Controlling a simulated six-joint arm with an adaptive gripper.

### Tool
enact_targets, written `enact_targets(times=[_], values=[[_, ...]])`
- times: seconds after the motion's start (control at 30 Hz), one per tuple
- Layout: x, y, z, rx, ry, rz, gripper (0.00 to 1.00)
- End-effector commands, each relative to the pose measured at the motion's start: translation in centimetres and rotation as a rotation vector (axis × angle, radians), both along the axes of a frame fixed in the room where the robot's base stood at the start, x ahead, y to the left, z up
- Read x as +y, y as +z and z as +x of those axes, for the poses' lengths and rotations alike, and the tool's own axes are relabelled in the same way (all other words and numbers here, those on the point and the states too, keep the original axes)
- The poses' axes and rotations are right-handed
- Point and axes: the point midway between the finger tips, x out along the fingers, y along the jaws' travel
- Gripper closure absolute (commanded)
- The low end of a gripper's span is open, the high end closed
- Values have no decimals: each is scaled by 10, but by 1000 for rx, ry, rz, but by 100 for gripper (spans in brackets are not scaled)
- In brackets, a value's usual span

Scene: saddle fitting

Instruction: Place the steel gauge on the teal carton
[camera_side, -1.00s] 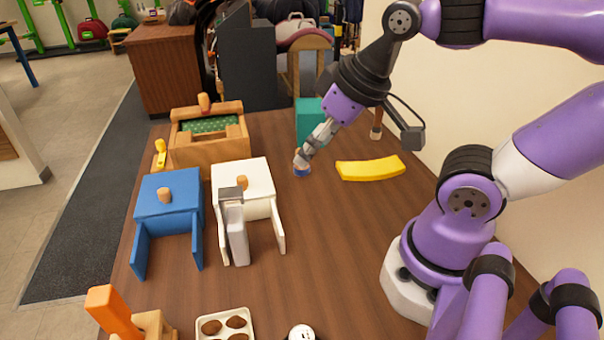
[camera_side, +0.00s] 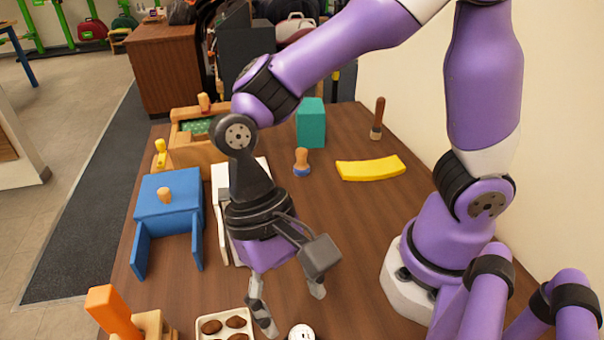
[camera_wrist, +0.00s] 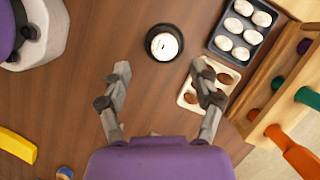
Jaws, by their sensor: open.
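The gauge (camera_wrist: 165,42), a round dial with a white face and dark rim, lies on the table in the wrist view. Its white face also shows at the bottom edge of the side view (camera_side: 302,332), partly cut off. My gripper (camera_side: 290,302) is open and points down over the front of the table, close to the gauge. In the wrist view its two fingers (camera_wrist: 160,70) are spread and empty, with the gauge just beyond the fingertips. The teal carton (camera_side: 311,125) stands upright at the back of the table, with its top bare.
A white tray with brown pieces (camera_wrist: 188,97) lies beside the right finger. A dark tray of white pieces (camera_wrist: 216,46) and a wooden rack with coloured pegs (camera_wrist: 262,125) are farther right. A yellow block (camera_side: 370,169), wooden-handled tool (camera_side: 302,162) and brush (camera_side: 377,120) stand near the carton.

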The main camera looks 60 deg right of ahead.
Motion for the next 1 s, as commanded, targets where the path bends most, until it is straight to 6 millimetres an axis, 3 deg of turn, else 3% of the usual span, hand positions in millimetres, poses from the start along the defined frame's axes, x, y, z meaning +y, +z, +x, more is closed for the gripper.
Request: enact_targets(times=[0.5, 0.77, 0.8, 0.93, 1.0], values=[[12, -61, -21, 0, 1, -2, 27], [13, -65, -22, -4, 0, 1, 27], [13, -65, -22, -4, 0, 1, 37], [13, -65, -22, -4, 0, 1, 100], [13, -65, -22, -3, -1, 1, 100]])
